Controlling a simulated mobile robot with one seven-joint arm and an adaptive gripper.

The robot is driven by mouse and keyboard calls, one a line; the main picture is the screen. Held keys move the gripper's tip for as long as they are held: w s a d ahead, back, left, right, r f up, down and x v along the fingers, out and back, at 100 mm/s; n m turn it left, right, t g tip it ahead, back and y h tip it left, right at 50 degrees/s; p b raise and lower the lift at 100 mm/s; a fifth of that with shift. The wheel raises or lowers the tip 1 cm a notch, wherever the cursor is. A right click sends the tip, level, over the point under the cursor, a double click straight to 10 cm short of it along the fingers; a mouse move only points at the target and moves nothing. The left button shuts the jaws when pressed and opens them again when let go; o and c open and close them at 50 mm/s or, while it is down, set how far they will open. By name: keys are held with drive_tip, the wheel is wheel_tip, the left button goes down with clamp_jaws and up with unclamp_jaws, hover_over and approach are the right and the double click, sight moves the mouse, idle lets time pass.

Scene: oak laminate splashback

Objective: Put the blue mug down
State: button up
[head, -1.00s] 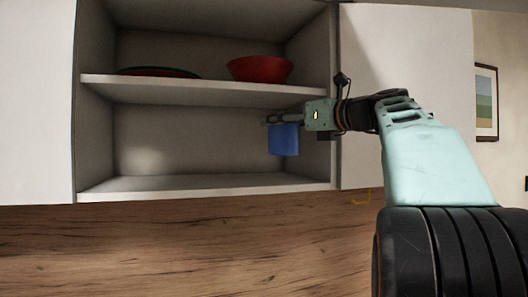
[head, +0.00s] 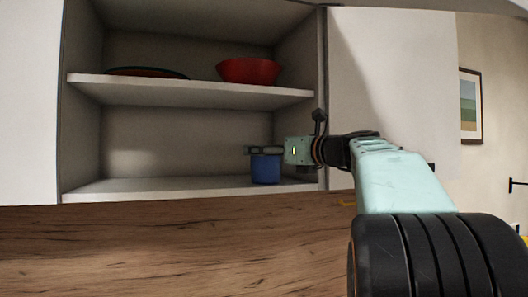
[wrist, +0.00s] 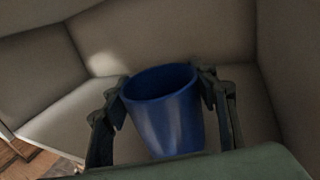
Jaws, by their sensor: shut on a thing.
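The blue mug (head: 265,169) is upright in the lower compartment of the open cabinet, toward its right side. Its base is at the level of the lower shelf (head: 150,187) and looks to be touching it or very close. My gripper (head: 262,151) reaches in from the right and is shut on the mug near its rim. In the wrist view the mug (wrist: 163,108) sits between the two fingers (wrist: 160,95), one on each side. The mug's open top faces the camera and its inside looks empty. No handle shows.
A red bowl (head: 248,71) and a dark plate with a red inside (head: 148,72) stand on the upper shelf (head: 190,88) above my gripper. The cabinet's right side wall is close to the mug. The lower shelf is clear to the left.

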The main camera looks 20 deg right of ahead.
drive_tip(key=o, duration=1.4)
drive_tip(key=shift+r, duration=0.15)
drive_tip(key=b+v, duration=0.2)
drive_tip(key=v, duration=1)
